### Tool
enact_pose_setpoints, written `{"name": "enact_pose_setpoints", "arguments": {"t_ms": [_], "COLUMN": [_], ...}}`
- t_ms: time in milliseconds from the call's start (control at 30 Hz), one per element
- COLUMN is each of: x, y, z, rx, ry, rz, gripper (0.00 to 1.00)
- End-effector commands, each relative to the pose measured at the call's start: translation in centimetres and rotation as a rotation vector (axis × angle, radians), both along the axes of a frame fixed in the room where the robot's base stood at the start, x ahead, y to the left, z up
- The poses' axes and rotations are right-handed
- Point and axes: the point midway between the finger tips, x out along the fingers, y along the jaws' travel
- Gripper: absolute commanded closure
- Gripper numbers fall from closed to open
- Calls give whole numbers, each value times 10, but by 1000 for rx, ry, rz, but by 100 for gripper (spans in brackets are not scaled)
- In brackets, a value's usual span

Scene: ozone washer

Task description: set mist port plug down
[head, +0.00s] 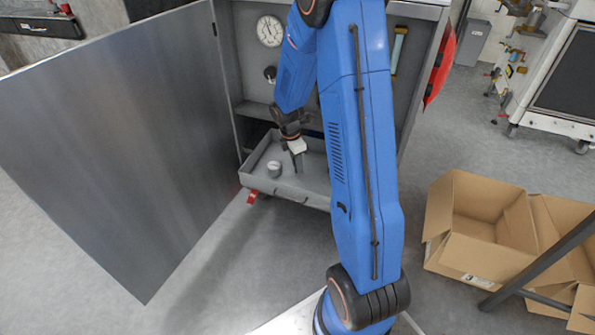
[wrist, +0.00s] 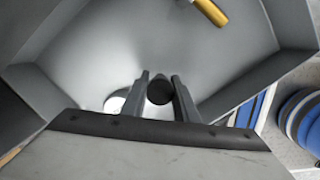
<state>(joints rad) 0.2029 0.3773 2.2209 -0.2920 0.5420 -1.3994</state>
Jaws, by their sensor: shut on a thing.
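My gripper (head: 298,164) is over the grey tray (head: 262,158) that sticks out of the open cabinet. In the wrist view my gripper (wrist: 160,92) is shut on a dark round piece, which I take to be the mist port plug (wrist: 160,91). Only its dark round end shows between the fingers. In the head view I cannot make the plug out. Whether it touches the tray floor, I cannot tell. A small light grey cylinder (head: 274,169) stands in the tray, left of my gripper; a pale round piece (wrist: 115,101) shows there in the wrist view, partly hidden.
The large grey door (head: 120,140) stands open on the left. The tray's walls surround my gripper. A yellow-ended piece (wrist: 210,10) is at the top of the wrist view. A gauge (head: 270,31) is inside the cabinet. Open cardboard boxes (head: 480,225) lie at right.

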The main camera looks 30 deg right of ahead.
Motion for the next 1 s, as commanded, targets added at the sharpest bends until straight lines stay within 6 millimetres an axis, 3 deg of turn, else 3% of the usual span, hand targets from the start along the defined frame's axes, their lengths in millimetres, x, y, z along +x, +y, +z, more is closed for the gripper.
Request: {"name": "enact_pose_setpoints", "arguments": {"t_ms": [300,700,733,767,800,1000], "x": [0,0,0,0,0,0], "y": [0,0,0,0,0,0], "z": [-34,-39,-38,-38,-38,-38], "rx": [0,0,0,0,0,0], "ry": [1,0,-1,-1,-1,-1], "rz": [1,0,0,0,0,0], "gripper": [95,95,66,59,54,54]}}
